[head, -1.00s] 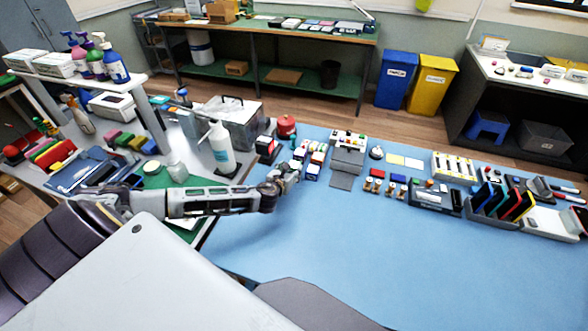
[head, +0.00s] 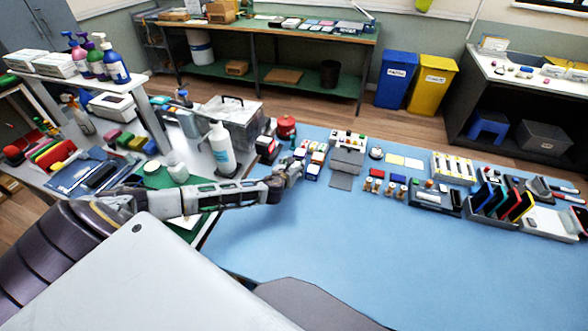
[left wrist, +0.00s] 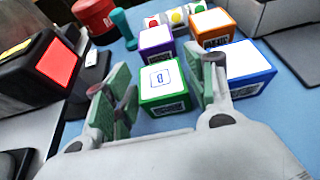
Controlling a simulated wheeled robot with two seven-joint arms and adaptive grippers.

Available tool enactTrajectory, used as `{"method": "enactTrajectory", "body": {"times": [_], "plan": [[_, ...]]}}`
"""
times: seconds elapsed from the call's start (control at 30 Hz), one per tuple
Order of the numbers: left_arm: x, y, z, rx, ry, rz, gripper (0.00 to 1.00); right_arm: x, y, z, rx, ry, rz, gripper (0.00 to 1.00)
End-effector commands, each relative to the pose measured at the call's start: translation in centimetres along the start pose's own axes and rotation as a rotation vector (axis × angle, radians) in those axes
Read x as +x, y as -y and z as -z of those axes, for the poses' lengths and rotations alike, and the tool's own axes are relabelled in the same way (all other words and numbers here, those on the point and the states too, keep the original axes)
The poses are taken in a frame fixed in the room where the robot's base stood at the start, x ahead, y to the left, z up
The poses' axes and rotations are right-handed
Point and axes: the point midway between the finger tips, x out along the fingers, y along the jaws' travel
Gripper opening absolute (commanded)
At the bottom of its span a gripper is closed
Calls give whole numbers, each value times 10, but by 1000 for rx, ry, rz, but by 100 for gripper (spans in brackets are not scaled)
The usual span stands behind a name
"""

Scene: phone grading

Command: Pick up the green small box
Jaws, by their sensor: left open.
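The green small box (left wrist: 165,86) has a white label on top and stands on the blue table mat. In the left wrist view it sits between the fingers of my left gripper (left wrist: 160,98). The fingers are open, with a gap on its left side; the right finger is close to its right side. Whether they touch it I cannot tell. In the head view my left gripper (head: 292,172) is at the left group of small boxes and hides the green one. My right gripper does not show.
A blue box (left wrist: 245,68) stands right beside the right finger. A purple box (left wrist: 156,42) and an orange box (left wrist: 212,28) stand behind. A black box with a red face (left wrist: 50,65) is at left. The front of the blue mat (head: 400,250) is clear.

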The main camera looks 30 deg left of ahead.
Motion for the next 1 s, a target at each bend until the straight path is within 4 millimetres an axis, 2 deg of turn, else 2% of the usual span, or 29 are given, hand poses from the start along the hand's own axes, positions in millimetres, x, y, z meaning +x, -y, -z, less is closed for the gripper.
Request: {"method": "enactTrajectory", "body": {"times": [0.57, 0.87, 1.0], "plan": [[4, 0, 0, 1, 0, 1, 55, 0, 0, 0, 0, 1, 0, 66], [4, 0, 0, 1, 0, 1, 20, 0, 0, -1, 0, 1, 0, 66], [4, 0, 0, 1, 0, 1, 20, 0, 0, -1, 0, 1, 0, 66]]}}
